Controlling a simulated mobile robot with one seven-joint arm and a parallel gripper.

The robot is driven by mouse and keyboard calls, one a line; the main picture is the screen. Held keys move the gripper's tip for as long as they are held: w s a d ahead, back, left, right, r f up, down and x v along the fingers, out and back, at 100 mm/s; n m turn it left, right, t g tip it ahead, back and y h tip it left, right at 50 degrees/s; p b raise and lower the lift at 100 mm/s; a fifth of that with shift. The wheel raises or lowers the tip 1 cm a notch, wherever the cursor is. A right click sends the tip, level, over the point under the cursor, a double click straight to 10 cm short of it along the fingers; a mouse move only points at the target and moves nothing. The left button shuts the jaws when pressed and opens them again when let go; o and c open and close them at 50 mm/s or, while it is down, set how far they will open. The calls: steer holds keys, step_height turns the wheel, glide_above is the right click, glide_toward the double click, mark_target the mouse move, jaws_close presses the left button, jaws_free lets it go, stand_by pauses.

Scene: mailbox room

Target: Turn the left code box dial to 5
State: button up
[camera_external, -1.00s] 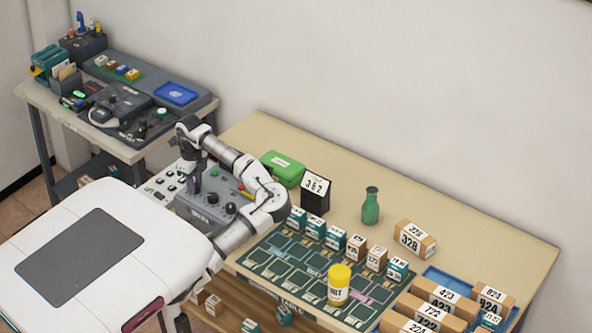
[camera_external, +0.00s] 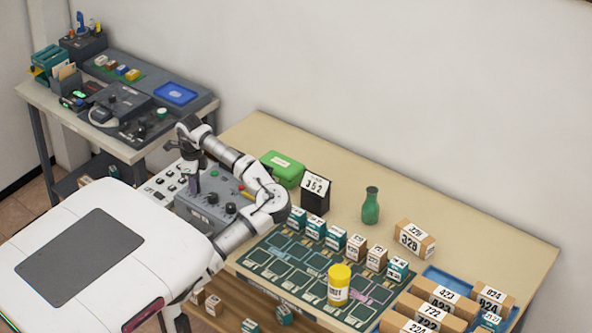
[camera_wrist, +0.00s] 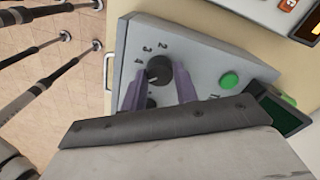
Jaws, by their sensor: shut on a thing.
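The grey code box (camera_external: 215,192) stands at the left end of the wooden table. In the wrist view its sloped face (camera_wrist: 205,65) carries a round black dial (camera_wrist: 159,69) with the figures 2, 3 and 4 beside it. My gripper (camera_wrist: 160,88) has its two purple fingers on either side of this dial, shut on it. In the external view my gripper (camera_external: 193,184) points down at the box's left part. A light mark shows on the dial, but its exact setting is unclear. Another dark knob (camera_wrist: 151,103) shows partly between the fingers.
A black stand with a number card (camera_external: 315,187), a green case (camera_external: 283,168) and a green bottle (camera_external: 371,205) stand nearby. Several small boxes line the green board (camera_external: 290,262).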

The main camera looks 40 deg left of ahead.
steer(key=o, duration=1)
steer(key=shift+c, duration=0.2)
steer(key=shift+r, duration=0.1)
step_height(320, 180, up, 14)
steer(key=shift+f, duration=0.2)
